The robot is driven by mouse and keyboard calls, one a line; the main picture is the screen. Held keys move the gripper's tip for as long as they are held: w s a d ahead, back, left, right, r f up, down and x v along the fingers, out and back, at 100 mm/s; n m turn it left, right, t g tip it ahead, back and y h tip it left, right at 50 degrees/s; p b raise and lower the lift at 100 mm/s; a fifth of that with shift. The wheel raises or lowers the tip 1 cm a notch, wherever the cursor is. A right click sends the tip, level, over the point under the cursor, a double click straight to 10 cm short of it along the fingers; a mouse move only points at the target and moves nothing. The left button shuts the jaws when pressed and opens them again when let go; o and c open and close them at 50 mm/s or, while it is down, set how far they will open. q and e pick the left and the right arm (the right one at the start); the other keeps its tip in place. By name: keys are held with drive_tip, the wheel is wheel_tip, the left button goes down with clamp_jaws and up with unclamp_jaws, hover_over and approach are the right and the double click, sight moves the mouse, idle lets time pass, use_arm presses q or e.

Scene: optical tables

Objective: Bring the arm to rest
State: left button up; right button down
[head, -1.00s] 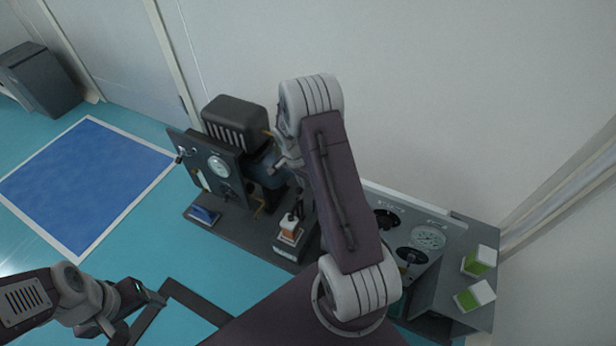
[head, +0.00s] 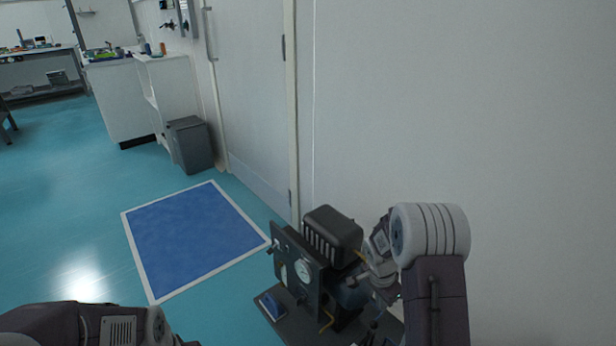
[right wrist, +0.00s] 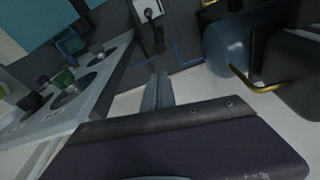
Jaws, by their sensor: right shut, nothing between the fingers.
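My right arm comes up at the lower right of the head view, bent at a pale, ringed joint. My right gripper (head: 384,284) is beyond that joint, beside a dark pump-like machine (head: 333,228). It is shut and empty. In the right wrist view its two grey fingers (right wrist: 157,92) lie close together, with nothing between them. Part of my own dark arm link fills the bottom of that view. My left arm shows only as links along the bottom left edge of the head view; its gripper is out of the picture.
A dark panel with a gauge (head: 302,267) stands by the machine. A sloped grey console (right wrist: 75,105) is at left in the right wrist view. A blue floor mat (head: 193,240), a grey bin (head: 190,145) and a white wall (head: 500,120) surround the spot. Open floor lies left.

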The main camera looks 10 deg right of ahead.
drive_tip(key=s+a+r+n+t, duration=0.2)
drive_tip(key=a+r, duration=0.6)
drive_tip(key=r, duration=0.1)
drive_tip(key=s+a+f+n+g+y, duration=0.15)
drive_tip(key=s+a+n, duration=0.35)
drive_tip(key=s+n, duration=0.65)
wheel_tip(320, 180, up, 36)
drive_tip(key=p, duration=3.6)
drive_tip(key=shift+a+r+n+y, duration=0.2)
drive_tip(key=shift+n+y, duration=0.15)
drive_tip(key=shift+y, duration=0.1)
